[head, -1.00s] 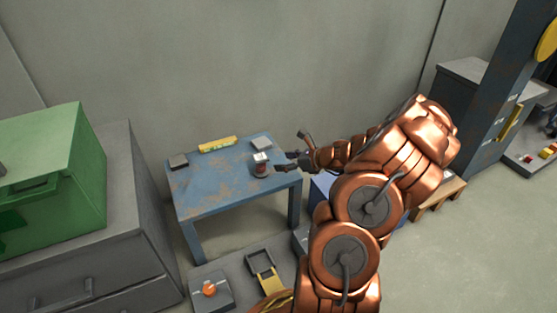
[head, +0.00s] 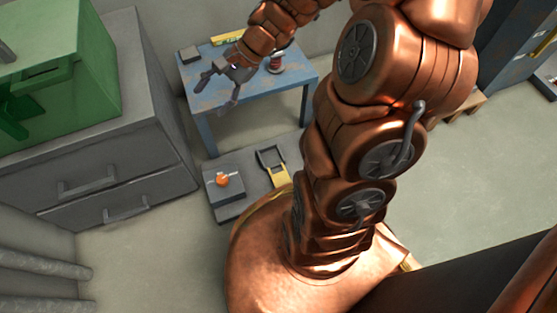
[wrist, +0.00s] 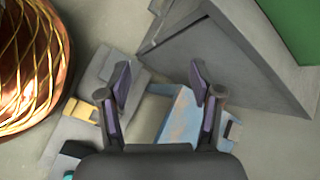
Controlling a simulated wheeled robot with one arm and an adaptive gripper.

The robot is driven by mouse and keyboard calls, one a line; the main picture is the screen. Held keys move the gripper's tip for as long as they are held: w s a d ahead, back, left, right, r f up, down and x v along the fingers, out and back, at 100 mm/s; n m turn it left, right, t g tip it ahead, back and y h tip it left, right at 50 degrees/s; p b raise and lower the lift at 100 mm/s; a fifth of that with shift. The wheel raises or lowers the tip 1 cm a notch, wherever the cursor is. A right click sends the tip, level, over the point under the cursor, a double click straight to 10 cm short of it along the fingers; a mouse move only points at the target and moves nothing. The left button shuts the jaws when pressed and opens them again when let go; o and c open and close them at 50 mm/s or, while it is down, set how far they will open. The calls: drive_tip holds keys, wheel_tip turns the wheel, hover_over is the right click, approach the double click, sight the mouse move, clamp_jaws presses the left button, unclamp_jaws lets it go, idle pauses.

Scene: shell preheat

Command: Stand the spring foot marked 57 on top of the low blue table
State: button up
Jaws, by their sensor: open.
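The low blue table (head: 268,86) stands against the wall in the head view, its top worn and partly hidden by my arm. A small red and grey cylindrical piece, seemingly the spring foot (head: 275,63), stands upright on its top, near the back. Its marking is too small to read. My gripper (head: 217,93) is open and empty, with its fingers apart at the table's left front side, clear of the piece. In the wrist view my open fingers (wrist: 162,82) show with nothing between them, and part of the blue table (wrist: 182,117) lies beyond.
A yellow block (head: 228,38) and a small dark box (head: 190,54) lie on the table. A grey cabinet (head: 110,130) bearing a green box (head: 60,80) stands at the left.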

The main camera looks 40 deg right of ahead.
drive_tip(key=s+r+n+g+h, duration=0.1)
drive_tip(key=s+n+h, duration=0.3)
drive_tip(key=s, duration=0.8)
drive_tip(key=s+d+r+n+g+h, duration=0.1)
drive_tip(key=s+n+g+h, duration=0.3)
drive_tip(key=s+n, duration=0.5)
drive_tip(key=s, duration=0.3)
drive_tip(key=shift+h, duration=0.4)
wheel_tip(320, 180, up, 42)
drive_tip(key=t+p, duration=0.1)
drive_tip(key=p, duration=3.9)
drive_tip(key=shift+s+r, duration=0.15)
drive_tip(key=shift+r, duration=0.1)
